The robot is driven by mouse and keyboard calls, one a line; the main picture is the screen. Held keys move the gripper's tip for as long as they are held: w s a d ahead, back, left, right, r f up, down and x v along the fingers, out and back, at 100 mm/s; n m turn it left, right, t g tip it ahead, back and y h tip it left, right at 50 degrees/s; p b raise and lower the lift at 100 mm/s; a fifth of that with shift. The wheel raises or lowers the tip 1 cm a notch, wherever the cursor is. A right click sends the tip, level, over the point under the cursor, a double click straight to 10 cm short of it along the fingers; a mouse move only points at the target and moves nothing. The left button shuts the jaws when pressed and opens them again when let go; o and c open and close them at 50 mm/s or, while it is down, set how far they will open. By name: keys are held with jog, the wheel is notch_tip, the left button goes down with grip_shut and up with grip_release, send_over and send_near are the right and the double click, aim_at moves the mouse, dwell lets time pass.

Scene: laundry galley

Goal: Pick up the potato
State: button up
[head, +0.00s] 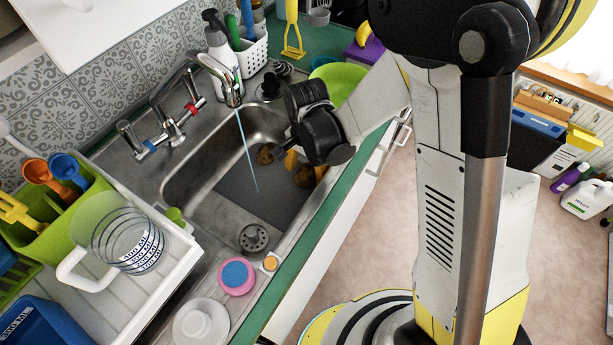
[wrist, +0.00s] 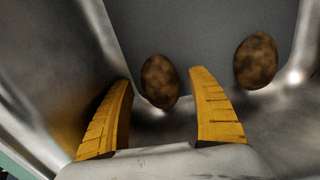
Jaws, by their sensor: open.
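Two brown potatoes lie in the steel sink basin (head: 183,190). In the wrist view one potato (wrist: 160,88) is just beyond and between the yellow fingertips, and another potato (wrist: 256,60) lies to the right, outside the fingers. In the head view one potato (head: 265,153) shows left of my gripper (head: 304,163) and another (head: 304,176) is partly hidden beside its yellow fingers. My gripper (wrist: 161,77) is open and empty, reaching down into the basin. I cannot tell which head-view potato is the one between the fingers.
A tap (head: 215,70) runs a thin stream of water into the basin, left of my gripper. The steel basin wall (wrist: 55,60) is close to the left finger. A green bowl (head: 345,80) stands behind my arm. A glass jug (head: 120,240) and a pink-blue sponge (head: 236,276) are nearer.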

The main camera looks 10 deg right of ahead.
jog(key=shift+r, duration=0.1)
jog(key=c, duration=1.4)
